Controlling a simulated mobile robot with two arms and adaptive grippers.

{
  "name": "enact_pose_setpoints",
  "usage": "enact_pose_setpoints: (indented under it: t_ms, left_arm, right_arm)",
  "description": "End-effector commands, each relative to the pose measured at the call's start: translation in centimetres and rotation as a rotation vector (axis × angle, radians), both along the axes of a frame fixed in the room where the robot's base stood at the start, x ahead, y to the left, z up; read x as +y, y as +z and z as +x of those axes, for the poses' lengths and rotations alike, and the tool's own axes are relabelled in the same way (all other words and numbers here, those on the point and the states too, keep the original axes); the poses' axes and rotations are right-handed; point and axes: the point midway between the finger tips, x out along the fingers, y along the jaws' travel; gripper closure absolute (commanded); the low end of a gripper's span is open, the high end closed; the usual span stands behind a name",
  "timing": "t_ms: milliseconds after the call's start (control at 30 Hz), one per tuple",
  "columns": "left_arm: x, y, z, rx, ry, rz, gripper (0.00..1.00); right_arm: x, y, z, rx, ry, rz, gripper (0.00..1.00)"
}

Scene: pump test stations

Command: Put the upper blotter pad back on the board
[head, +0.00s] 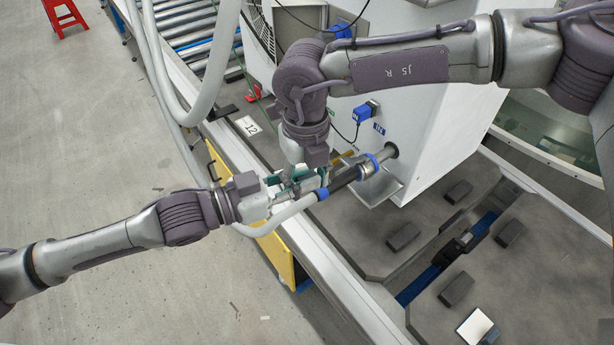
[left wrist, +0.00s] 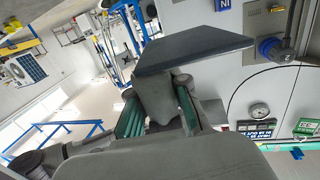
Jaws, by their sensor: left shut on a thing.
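The blotter pad (left wrist: 195,48) shows in the left wrist view as a flat dark grey plate with a grey block below it. My left gripper (left wrist: 158,100) is shut on that block, with green finger pads on both sides of it. In the head view my left gripper (head: 288,190) is beside my right gripper (head: 312,180), close to a hose coupling. The right fingers are partly hidden, and I cannot tell whether they are open. I cannot make out the pad clearly in the head view. I cannot identify the board in either view.
A pale hose (head: 275,218) runs by both grippers to a metal pipe stub (head: 385,155) on the white cabinet (head: 430,125). A yellow panel (head: 280,255) stands along the station's edge. Several dark blocks (head: 404,236) lie on the deck.

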Motion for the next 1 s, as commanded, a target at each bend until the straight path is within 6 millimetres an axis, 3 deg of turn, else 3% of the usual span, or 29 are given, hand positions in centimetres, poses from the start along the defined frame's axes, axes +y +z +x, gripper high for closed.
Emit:
enact_pose_setpoints:
  t_ms: [33, 133, 200, 233, 500, 867, 1000]
  left_arm:
    - [0.0, 0.0, 0.0, 0.000, 0.000, -0.001, 1.00]
    - [0.0, 0.0, 0.0, 0.000, 0.000, -0.001, 1.00]
    - [0.0, 0.0, 0.0, 0.000, 0.000, -0.001, 1.00]
    - [0.0, 0.0, 0.0, 0.000, 0.000, -0.001, 1.00]
    - [0.0, 0.0, 0.0, 0.000, 0.000, -0.001, 1.00]
    - [0.0, 0.0, 0.0, 0.000, 0.000, -0.001, 1.00]
    - [0.0, 0.0, 0.0, 0.000, 0.000, -0.001, 1.00]
  right_arm:
    - [-0.1, 0.0, 0.1, -0.001, -0.002, -0.003, 0.68]
    - [-0.2, 0.0, 0.1, -0.002, -0.003, -0.004, 0.84]
    - [-0.2, 0.0, 0.2, -0.003, -0.003, -0.005, 0.84]
    - [-0.3, 0.0, 0.2, -0.002, -0.004, -0.006, 0.46]
    - [-0.2, 0.0, 0.1, -0.002, -0.003, -0.004, 0.01]
    - [-0.1, 0.1, 0.1, -0.001, -0.002, -0.003, 0.00]
    - [-0.1, 1.1, 0.1, -0.003, -0.003, -0.001, 0.00]
